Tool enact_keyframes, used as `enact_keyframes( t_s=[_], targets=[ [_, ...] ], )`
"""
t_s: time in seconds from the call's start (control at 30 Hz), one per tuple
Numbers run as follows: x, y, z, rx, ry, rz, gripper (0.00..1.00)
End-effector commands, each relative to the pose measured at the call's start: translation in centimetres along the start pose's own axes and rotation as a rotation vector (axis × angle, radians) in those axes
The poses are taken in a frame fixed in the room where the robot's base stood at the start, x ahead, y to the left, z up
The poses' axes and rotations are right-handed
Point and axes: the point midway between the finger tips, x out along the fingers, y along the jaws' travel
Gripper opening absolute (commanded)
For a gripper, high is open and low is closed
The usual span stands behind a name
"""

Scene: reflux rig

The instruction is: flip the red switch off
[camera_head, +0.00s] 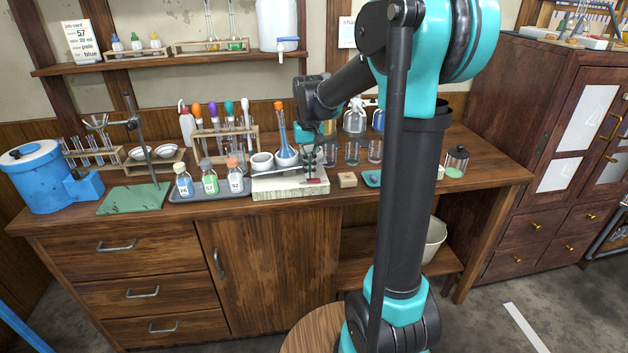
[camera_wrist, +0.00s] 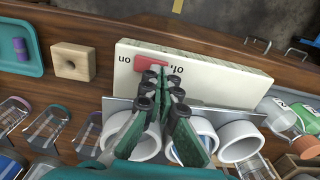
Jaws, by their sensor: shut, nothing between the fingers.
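The red switch (camera_wrist: 147,64) is on the front of the pale block-shaped base (camera_wrist: 215,75), between the printed words "off" and "on" in the wrist view. In the head view the switch (camera_head: 314,181) is a small red patch at the right end of the base (camera_head: 272,191). My gripper (camera_wrist: 156,72) is shut and empty, its fingertips over the switch's edge on the "off" side. In the head view my gripper (camera_head: 311,168) points down at the right part of the base. The fingertips partly hide the switch; I cannot tell whether they touch it or which way it is tipped.
White cups (camera_wrist: 240,140) stand behind the base, close to my fingers. A wooden block with a hole (camera_wrist: 73,62) and a teal tray (camera_wrist: 20,52) lie beside it. Glass beakers (camera_head: 352,154) stand behind. A tray of labelled bottles (camera_head: 209,183) is left of the base.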

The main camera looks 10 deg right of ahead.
Motion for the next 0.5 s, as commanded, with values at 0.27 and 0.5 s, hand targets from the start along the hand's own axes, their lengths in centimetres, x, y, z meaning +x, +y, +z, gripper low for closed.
enact_keyframes(
  t_s=[0.27, 0.5],
  targets=[
    [0.37, 0.00, -0.01, 0.000, 0.000, 0.000, 0.00],
    [0.70, 0.00, 0.00, 0.000, 0.000, 0.000, 0.00]
  ],
)
